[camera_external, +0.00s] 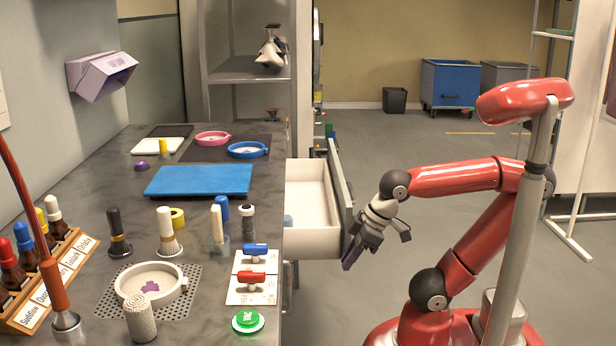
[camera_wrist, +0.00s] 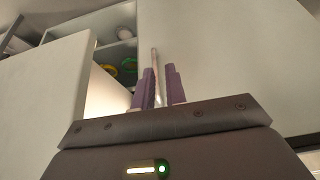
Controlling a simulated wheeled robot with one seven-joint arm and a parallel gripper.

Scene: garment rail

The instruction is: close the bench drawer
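The bench drawer (camera_external: 312,242) stands pulled out from the right side of the bench (camera_external: 150,240), its pale inside showing. Its grey front panel (camera_external: 341,186) faces my arm. My gripper (camera_external: 350,258) is low beside the outer face of this front, pointing down and left; whether it touches is unclear. In the wrist view the two purple fingers (camera_wrist: 160,88) have a narrow gap, with a thin upright bar (camera_wrist: 155,70) seen between or behind them. I cannot tell whether they grip it. Pale panels fill both sides there, with an open compartment (camera_wrist: 118,48) at upper left.
The bench top holds a blue mat (camera_external: 200,180), bottles, a white dish (camera_external: 150,284) and a green button (camera_external: 248,321). A shelf unit (camera_external: 245,75) stands behind the bench. The floor beyond my arm is clear up to a blue cart (camera_external: 450,84).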

